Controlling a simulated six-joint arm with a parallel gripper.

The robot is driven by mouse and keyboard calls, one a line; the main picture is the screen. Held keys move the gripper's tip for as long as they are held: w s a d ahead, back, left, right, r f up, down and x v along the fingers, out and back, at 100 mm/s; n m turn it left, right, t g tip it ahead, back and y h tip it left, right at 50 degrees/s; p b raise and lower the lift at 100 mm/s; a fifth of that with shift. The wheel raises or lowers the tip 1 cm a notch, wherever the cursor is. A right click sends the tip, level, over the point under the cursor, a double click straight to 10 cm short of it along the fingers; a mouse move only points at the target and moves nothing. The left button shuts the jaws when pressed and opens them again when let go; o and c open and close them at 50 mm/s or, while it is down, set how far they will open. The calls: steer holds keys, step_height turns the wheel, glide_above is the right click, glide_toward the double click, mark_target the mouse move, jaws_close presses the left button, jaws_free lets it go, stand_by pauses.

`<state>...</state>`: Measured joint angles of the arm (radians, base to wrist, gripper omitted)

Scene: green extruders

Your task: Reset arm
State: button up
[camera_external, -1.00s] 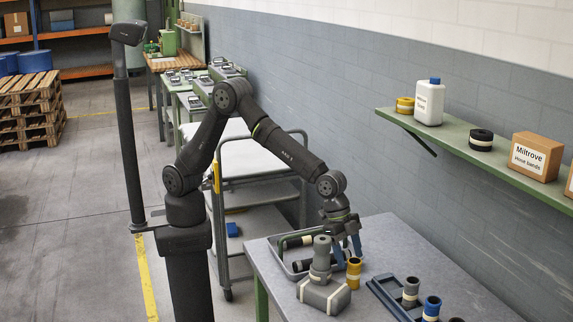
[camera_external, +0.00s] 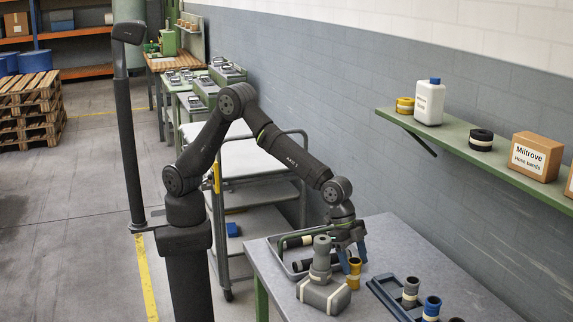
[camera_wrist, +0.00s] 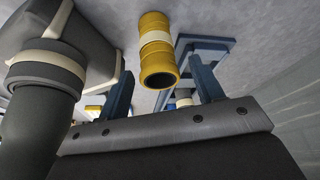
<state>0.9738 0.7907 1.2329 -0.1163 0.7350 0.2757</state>
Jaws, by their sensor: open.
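My gripper (camera_external: 351,259) hangs over the grey table, behind a yellow tube with a cream band (camera_external: 354,273). In the wrist view my gripper (camera_wrist: 160,95) has its two blue fingers spread apart. The yellow tube (camera_wrist: 157,66) shows beyond the fingers, between them in the picture, with its open end facing the camera. I cannot tell the exact gap between tube and fingers. Nothing is seen held. My arm is bent, reaching from its column out over the table.
A grey machine (camera_external: 324,293) stands beside the tube, close to my gripper. A grey tray (camera_external: 273,246) with dark tubes lies behind it. A blue rack (camera_external: 385,299) with several tubes is at right. A wall shelf (camera_external: 456,143) holds a bottle and boxes.

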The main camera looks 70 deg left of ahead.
steer(key=shift+f, duration=0.45)
step_height(320, 180, down, 3)
steer(key=shift+r, duration=0.15)
steer(key=v, duration=1.2)
steer(key=x, duration=1.2)
step_height(320, 180, up, 15)
steer(key=a, duration=0.1)
steer(key=w+a+n+t+y, duration=0.1)
steer(key=w+a+n, duration=0.1)
steer(key=w+a, duration=0.5)
steer(key=w+a+r+n, duration=0.1)
steer(key=w+a+n, duration=0.1)
steer(key=a, duration=0.9)
steer(key=w+a+n+t+y, duration=0.1)
steer(key=w+a+n, duration=0.1)
steer(key=w+a, duration=0.5)
steer(key=s+a+n+y, duration=0.1)
steer(key=s+a+n, duration=0.1)
steer(key=a, duration=1.2)
steer(key=s+a+n, duration=0.1)
steer(key=a+n, duration=0.3)
steer(key=a, duration=1)
steer(key=shift+s+a+f+n+t+y, duration=0.3)
steer(key=shift+s+a+f+t+y, duration=0.05)
steer(key=shift+a+t+y, duration=0.05)
